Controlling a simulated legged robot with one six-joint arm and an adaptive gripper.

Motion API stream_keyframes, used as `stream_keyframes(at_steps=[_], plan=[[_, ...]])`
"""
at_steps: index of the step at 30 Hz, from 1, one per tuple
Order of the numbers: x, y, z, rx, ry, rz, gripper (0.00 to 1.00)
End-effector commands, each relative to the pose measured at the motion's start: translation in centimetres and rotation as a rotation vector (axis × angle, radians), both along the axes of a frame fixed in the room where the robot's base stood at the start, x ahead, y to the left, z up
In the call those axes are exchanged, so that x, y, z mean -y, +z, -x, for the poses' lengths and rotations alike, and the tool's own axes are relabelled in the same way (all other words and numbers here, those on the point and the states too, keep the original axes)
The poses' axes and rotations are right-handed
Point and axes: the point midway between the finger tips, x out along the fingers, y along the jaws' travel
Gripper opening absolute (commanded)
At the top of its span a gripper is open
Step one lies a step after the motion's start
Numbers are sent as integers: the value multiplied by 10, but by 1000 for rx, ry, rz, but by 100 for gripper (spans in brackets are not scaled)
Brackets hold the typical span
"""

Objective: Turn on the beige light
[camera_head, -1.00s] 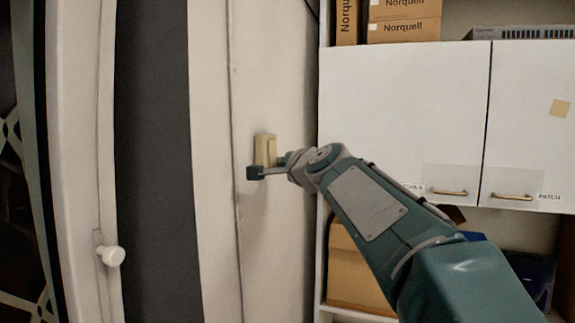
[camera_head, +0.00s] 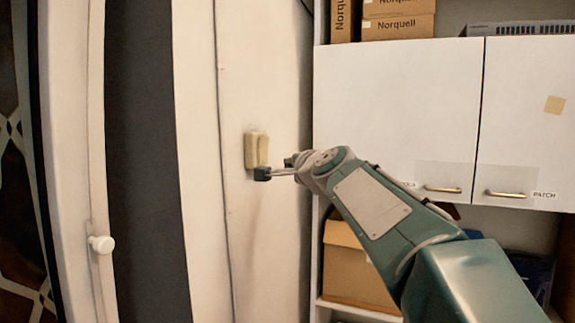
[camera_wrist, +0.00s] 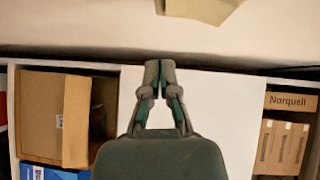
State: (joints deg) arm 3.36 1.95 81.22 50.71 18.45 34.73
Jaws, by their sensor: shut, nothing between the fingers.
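A beige light switch (camera_head: 254,150) is on the pale wall, left of the white cabinets. In the wrist view its beige body (camera_wrist: 200,8) shows at the top edge, partly cut off. My gripper (camera_head: 262,174) is just below the switch in the head view, its dark tip slightly right of the switch's middle. In the wrist view the fingertips (camera_wrist: 159,68) are together with nothing between them, and a gap separates them from the switch in the picture. The exact position of the rocker is too small to tell.
White cabinet doors (camera_head: 395,110) with brass handles are right of the wall. Norquell boxes (camera_head: 398,27) stand above them, and an open cardboard box (camera_head: 350,260) is on the shelf below. A white door knob (camera_head: 101,244) is at left.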

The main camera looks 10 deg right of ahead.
Motion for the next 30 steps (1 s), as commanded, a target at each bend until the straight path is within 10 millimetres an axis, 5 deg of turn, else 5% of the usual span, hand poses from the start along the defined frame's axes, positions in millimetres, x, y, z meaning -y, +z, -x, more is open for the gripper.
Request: stream_keyframes(at_steps=[9, 22, 30], plan=[[-5, -3, 28, 2, 2, 8, 0], [19, -7, 88, 2, -2, -1, 0], [13, -9, 98, 1, 1, 4, 0]])
